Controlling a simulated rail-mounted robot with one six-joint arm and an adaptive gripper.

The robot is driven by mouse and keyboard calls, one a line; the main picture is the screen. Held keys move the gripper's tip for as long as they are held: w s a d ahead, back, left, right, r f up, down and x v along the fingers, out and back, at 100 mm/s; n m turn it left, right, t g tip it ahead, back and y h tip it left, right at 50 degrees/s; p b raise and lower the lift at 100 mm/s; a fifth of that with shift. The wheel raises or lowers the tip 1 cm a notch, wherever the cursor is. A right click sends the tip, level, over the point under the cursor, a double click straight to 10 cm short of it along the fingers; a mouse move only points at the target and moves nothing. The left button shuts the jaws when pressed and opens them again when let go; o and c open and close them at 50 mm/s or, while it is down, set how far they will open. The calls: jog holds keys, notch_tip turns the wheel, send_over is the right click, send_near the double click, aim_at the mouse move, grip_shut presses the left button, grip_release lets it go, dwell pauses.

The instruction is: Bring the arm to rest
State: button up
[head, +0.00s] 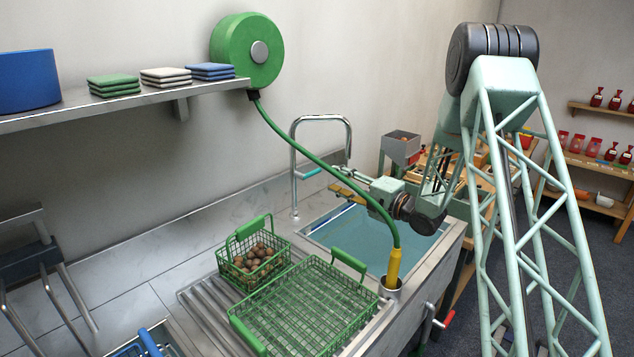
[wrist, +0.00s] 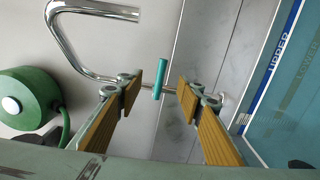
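My gripper (head: 340,181) is over the sink at the middle of the head view, pointing left toward the chrome faucet (head: 293,165). In the wrist view its two wood-coloured finger pads (wrist: 158,95) stand apart with nothing between them. Beyond the gap, the faucet's teal lever (wrist: 158,78) shows, apart from the fingers. My arm reaches in from the right of the head view.
A green wire basket of chestnuts (head: 235,274) and an empty larger green basket (head: 283,330) stand on the drainboard. A green hose (head: 330,166) hangs from its reel (head: 232,66) close by my wrist, its yellow nozzle (head: 393,268) in a metal cup. The sink (head: 345,240) holds water.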

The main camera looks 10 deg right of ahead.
jog(key=shift+r, duration=0.1)
jog(key=s+d+r+m+h, duration=0.2)
jog(key=r+m+h, duration=0.2)
jog(key=r, duration=0.2)
jog(key=s+d+r+m+h, duration=0.2)
jog(key=r+m+h, duration=0.1)
jog(key=r, duration=0.4)
jog(key=s+d+r+m+g+h, duration=0.1)
jog(key=s+r+m+h, duration=0.1)
jog(key=s+r+m, duration=0.35)
jog(key=s+d+r+m+g+h, duration=0.1)
jog(key=s+r+m+g+h, duration=0.1)
jog(key=s, duration=0.7)
jog(key=s+a+f+m+g, duration=0.1)
jog(key=s+m, duration=0.3)
jog(key=s, duration=1.3)
jog(key=s+a+f+m+g, duration=0.1)
jog(key=s+a+m+g, duration=0.2)
jog(key=s, duration=1.4)
jog(key=s+a+f+m+g, duration=0.1)
jog(key=s+a+m+g, duration=0.2)
jog(key=s, duration=1.4)
jog(key=shift+s+a+m, duration=0.3)
jog(key=shift+a+m, duration=0.4)
jog(key=shift+m, duration=0.15)
